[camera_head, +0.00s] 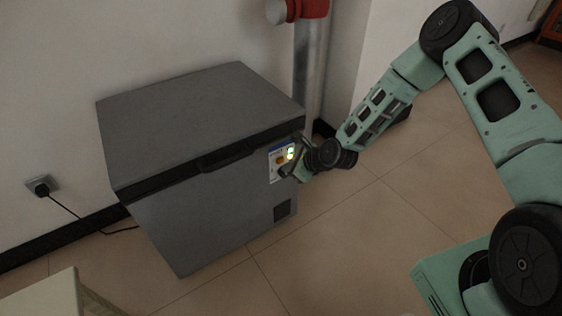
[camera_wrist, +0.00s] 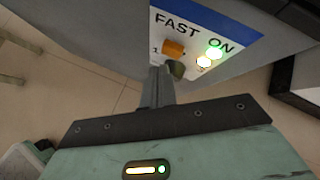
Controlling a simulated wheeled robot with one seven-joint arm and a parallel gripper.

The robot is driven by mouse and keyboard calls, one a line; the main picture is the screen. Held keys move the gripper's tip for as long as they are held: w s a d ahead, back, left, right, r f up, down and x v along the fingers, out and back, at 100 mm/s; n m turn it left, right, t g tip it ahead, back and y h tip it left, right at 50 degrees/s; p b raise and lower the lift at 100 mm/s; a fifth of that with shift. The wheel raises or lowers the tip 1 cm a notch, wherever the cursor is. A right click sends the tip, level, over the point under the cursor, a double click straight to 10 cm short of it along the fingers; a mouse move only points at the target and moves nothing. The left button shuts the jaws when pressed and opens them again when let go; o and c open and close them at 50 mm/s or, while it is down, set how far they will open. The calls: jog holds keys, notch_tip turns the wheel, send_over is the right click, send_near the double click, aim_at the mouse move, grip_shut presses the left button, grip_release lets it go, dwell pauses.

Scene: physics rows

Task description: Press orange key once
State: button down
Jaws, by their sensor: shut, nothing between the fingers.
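The orange key (camera_wrist: 173,47) sits on the white control panel (camera_wrist: 225,28) under the word FAST. It also shows small in the head view (camera_head: 281,160), on the front of the grey chest freezer (camera_head: 200,110). A dark round knob (camera_wrist: 177,69) is just below the key in the wrist view. A lit green light (camera_wrist: 214,53) and a lit pale light (camera_wrist: 204,62) are to the right, under ON. My gripper (camera_wrist: 160,72) is shut and empty, its tips at the panel just below and left of the key. I cannot tell whether they touch anything.
The freezer's dark handle (camera_head: 228,152) runs along its lid edge. A red and grey pipe (camera_head: 309,60) stands behind it. A wall socket (camera_head: 41,186) with a plugged cable is at the left. The tiled floor in front (camera_head: 330,235) is clear.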

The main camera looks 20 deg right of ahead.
jog(key=s, duration=0.1)
jog(key=s+d+p, duration=0.1)
jog(key=s, duration=0.2)
jog(key=shift+s+d+p, duration=0.25)
jog(key=shift+s+p, duration=0.05)
jog(key=shift+s, duration=0.1)
dwell(0.6)
jog(key=s+a+r+n+g+h, duration=0.1)
jog(key=s+a+r+n+g, duration=0.3)
jog(key=r+n, duration=0.4)
jog(key=s+a+r+n+g, duration=0.1)
jog(key=s+a+r+n, duration=0.3)
jog(key=s+r+n, duration=0.35)
jog(key=s+r+n+g+h, duration=0.1)
jog(key=s+r+n+h, duration=0.1)
jog(key=s+r+n, duration=0.7)
jog(key=s+r+n+g+h, duration=0.2)
jog(key=s+r+n, duration=0.5)
jog(key=s, duration=0.4)
notch_tip(320, 180, up, 23)
jog(key=n+p, duration=0.1)
jog(key=p, duration=2.2)
jog(key=shift+d+f, duration=0.15)
jog(key=shift+d, duration=0.3)
